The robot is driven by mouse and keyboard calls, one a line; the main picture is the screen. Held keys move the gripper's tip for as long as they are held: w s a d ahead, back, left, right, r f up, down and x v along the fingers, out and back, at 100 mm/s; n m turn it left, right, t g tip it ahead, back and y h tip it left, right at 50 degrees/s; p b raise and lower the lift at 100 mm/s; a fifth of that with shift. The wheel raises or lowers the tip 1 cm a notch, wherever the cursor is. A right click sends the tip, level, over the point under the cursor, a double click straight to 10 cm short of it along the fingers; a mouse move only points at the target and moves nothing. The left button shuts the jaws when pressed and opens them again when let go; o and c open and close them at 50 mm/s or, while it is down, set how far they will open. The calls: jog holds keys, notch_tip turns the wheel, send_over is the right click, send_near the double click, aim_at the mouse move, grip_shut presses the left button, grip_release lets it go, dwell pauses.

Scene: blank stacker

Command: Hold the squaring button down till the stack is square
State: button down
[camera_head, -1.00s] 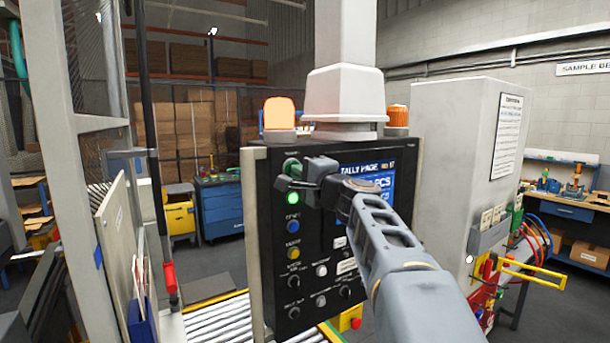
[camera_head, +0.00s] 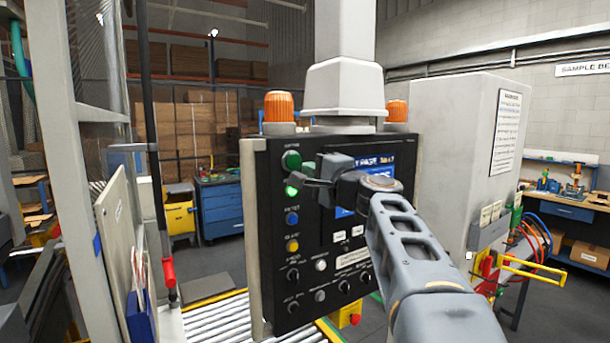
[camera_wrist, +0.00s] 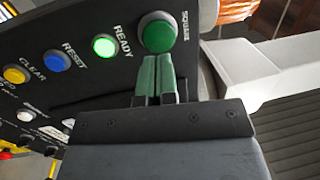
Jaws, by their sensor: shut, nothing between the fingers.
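The green squaring button (camera_head: 291,160), labelled SQUARE in the wrist view (camera_wrist: 158,33), is at the top of the black control panel (camera_head: 268,270). The lit green READY lamp (camera_head: 291,191) is just below it and shows beside it in the wrist view (camera_wrist: 104,46). My gripper (camera_head: 282,182) is shut and empty in front of the panel. In the wrist view its paired green-padded fingertips (camera_wrist: 156,58) are at the lower edge of the button. I cannot tell whether they touch it. The button looks raised. No stack is clearly visible.
A blue RESET button (camera_head: 292,218), a yellow CLEAR button (camera_head: 292,245) and several knobs are below on the panel. My arm hides part of its screen (camera_head: 395,170). Orange beacons (camera_head: 279,107) stand behind. A roller conveyor (camera_head: 222,322) runs at lower left.

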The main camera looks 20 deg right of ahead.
jog(key=b+v, duration=0.3)
jog(key=v, duration=0.6)
jog(key=shift+s, duration=0.25)
jog(key=shift+f, duration=0.1)
notch_tip(320, 180, down, 23)
jog(key=s+a+n+g+h, duration=0.1)
jog(key=a+n+g+h, duration=0.1)
jog(key=n+g, duration=0.5)
jog(key=s+a+f+n+g+h, duration=0.1)
jog(key=s+a+f+n+g, duration=0.3)
jog(key=f, duration=0.4)
jog(key=s+a+f+n+g, duration=0.3)
jog(key=s+a+f+n, duration=0.1)
jog(key=f, duration=0.4)
jog(key=shift+s+a+n+g+h, duration=0.4)
jog(key=shift+s+a, duration=0.1)
jog(key=shift+a, duration=0.85)
jog(key=shift+s+f, duration=0.15)
